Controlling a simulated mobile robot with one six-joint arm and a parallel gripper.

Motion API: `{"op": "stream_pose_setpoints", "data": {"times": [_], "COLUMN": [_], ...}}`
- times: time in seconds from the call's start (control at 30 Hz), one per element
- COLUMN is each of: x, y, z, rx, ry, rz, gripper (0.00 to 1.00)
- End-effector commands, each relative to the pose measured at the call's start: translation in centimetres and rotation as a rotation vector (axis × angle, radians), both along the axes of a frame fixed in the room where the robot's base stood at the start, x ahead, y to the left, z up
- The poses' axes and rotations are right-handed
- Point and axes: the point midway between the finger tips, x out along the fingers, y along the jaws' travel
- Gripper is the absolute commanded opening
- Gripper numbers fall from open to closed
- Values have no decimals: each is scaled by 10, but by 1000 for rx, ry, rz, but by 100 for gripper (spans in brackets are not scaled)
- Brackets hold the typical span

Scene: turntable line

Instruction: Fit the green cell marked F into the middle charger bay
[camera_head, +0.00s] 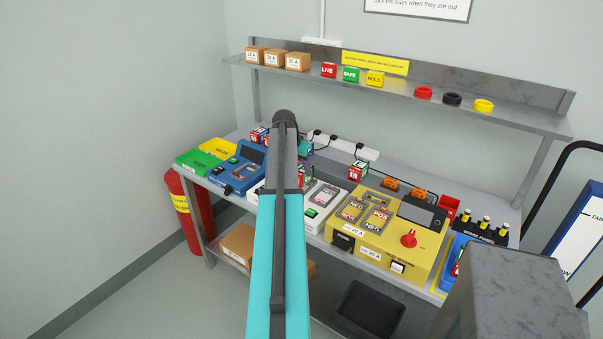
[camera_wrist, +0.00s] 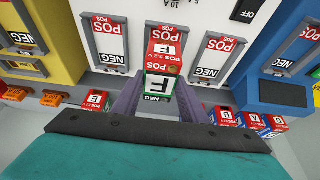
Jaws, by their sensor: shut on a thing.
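My gripper (camera_wrist: 158,92) is shut on the green cell marked F (camera_wrist: 161,66), with a purple finger on each side. The cell has a red POS end toward the top of the wrist view and a green NEG end nearer me. It is lined up over the middle bay (camera_wrist: 166,30) of the white charger (camera_wrist: 133,62), covering most of it. Whether it touches the bay floor I cannot tell. The left bay (camera_wrist: 108,42) and right bay (camera_wrist: 218,50) look empty.
A blue charger (camera_head: 226,175) and a yellow charger (camera_head: 424,260) flank the white one. A red cell (camera_head: 358,171) stands behind, and other cells (camera_wrist: 248,121) stand in the wrist view. Green (camera_head: 199,161) and yellow (camera_head: 222,150) trays lie at the bench's left end.

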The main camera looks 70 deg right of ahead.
Motion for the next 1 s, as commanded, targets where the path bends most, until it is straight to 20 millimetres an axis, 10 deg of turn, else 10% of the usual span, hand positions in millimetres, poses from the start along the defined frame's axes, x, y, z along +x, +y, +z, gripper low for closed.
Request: {"op": "stream_pose_setpoints", "data": {"times": [0.8, 0.83, 1.0], "x": [0, 0, 1], "y": [0, 0, 0], "z": [-29, -30, -29], "rx": [-2, -1, -1], "ry": [0, 0, 0], "rz": [1, 1, 1], "gripper": [0, 42, 57]}}
